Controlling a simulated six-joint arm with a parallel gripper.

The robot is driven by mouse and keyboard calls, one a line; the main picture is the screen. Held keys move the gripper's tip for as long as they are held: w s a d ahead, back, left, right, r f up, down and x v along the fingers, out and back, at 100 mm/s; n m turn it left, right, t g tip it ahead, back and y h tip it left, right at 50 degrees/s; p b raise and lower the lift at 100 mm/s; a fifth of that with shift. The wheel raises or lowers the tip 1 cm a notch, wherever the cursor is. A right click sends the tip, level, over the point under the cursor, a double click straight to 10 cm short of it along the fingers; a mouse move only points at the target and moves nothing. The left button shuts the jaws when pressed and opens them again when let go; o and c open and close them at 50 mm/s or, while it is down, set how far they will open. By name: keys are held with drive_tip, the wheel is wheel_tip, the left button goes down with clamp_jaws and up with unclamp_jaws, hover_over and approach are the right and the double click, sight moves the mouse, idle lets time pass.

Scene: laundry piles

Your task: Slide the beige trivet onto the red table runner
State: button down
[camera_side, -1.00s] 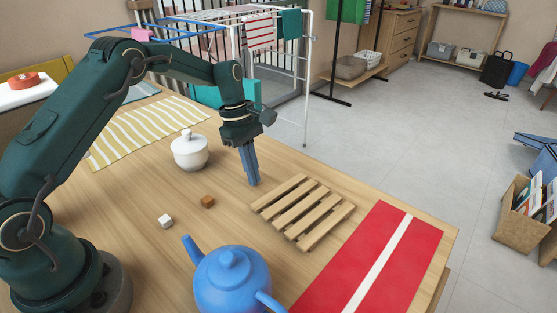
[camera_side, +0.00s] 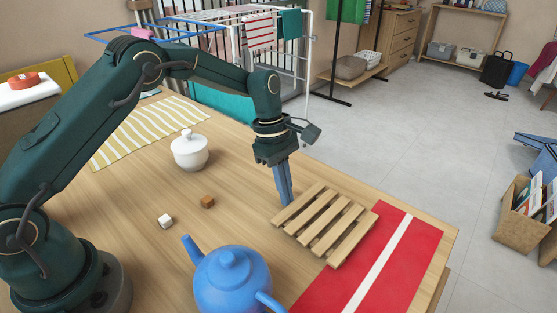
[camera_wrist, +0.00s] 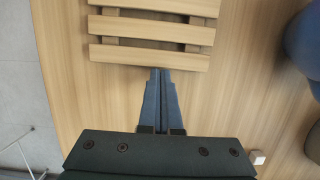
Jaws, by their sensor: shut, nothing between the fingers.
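The beige trivet (camera_side: 325,224) is a slatted wooden square lying flat on the table. In the side view its right edge overlaps the left edge of the red table runner (camera_side: 400,265), which has a white stripe. My gripper (camera_side: 287,202) is shut and empty, pointing down with its fingertips at the trivet's left edge. In the wrist view the blue fingers of my gripper (camera_wrist: 160,72) meet the nearest slat of the trivet (camera_wrist: 150,54). The runner is not visible in the wrist view.
A blue teapot (camera_side: 232,280) stands at the front of the table. A white lidded pot (camera_side: 190,152), a brown cube (camera_side: 208,202) and a white cube (camera_side: 165,221) are to the left. A striped cloth (camera_side: 150,132) lies behind. The table's right edge is beyond the runner.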

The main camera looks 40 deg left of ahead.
drive_tip(key=d, duration=1.2)
drive_tip(key=shift+s+d, duration=0.1)
drive_tip(key=shift+s, duration=0.05)
drive_tip(key=a, duration=0.4)
drive_tip(key=shift+a, duration=0.2)
drive_tip(key=v, duration=1)
wheel_tip(320, 180, up, 9)
drive_tip(key=t, duration=0.2)
hover_over(319, 220)
drive_tip(key=s+a, duration=0.2)
drive_tip(key=a, duration=0.3)
drive_tip(key=s+a+r+m+t, duration=0.2)
drive_tip(key=s+a+r+m, duration=0.1)
drive_tip(key=s+r, duration=0.3)
drive_tip(key=s+a+f+m+y, duration=0.1)
drive_tip(key=s+a+f+m, duration=0.1)
drive_tip(key=s+f+m, duration=0.3)
drive_tip(key=s+a+f+m+t+y, duration=0.1)
drive_tip(key=s+a+f+m, duration=0.2)
drive_tip(key=s+f+m, duration=0.2)
drive_tip(key=s+m, duration=0.3)
drive_tip(key=m, duration=0.1)
drive_tip(key=shift+s+a+m+t+y, duration=0.25)
drive_tip(key=shift+s+m+t+y, duration=0.05)
drive_tip(key=shift+m+y, duration=0.1)
